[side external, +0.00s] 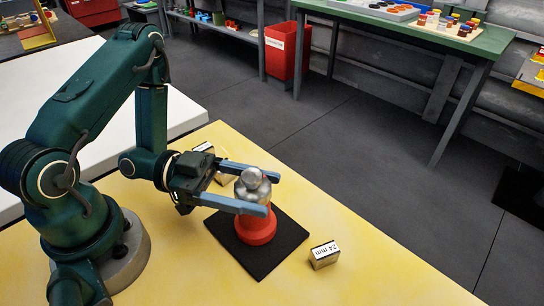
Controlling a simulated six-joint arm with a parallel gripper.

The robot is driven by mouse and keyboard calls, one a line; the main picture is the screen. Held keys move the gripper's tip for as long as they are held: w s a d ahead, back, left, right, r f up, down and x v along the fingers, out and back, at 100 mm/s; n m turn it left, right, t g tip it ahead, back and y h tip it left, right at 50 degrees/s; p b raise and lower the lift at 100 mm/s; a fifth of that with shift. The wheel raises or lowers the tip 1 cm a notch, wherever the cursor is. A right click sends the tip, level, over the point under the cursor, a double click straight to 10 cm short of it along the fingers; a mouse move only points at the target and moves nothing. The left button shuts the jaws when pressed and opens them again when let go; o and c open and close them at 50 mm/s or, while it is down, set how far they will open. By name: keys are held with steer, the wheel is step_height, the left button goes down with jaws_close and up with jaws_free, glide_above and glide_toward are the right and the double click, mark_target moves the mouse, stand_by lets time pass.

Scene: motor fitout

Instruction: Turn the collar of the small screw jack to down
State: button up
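The small screw jack stands upright on a black mat (283,249) on the yellow table. It has a red base (257,229) and a silver, rounded upper part (252,186). My gripper (272,194) reaches in from the left, level with the silver part. Its two blue-grey fingers are apart, one on the far side and one on the near side of the jack. I cannot tell whether either finger touches it. The near finger hides part of the jack where silver meets red, and no collar marking can be read.
A small block marked "24 mm" (324,255) lies right of the mat. Another labelled block (222,178) sits behind my gripper, close to the far finger. The yellow table (372,272) is clear at the front right. A green bench and a red bin (287,52) stand far off.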

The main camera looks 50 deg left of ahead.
mark_target(235, 188)
steer(key=c, duration=0.6)
steer(key=shift+n+t+y, duration=0.7)
steer(key=shift+n+t, duration=0.1)
steer(key=shift+t, duration=0.2)
steer(key=o, duration=1.4)
steer(key=shift+a, duration=0.1)
steer(key=shift+v, duration=1.85)
steer(key=shift+s+a, duration=0.35)
steer(key=shift+a, duration=0.15)
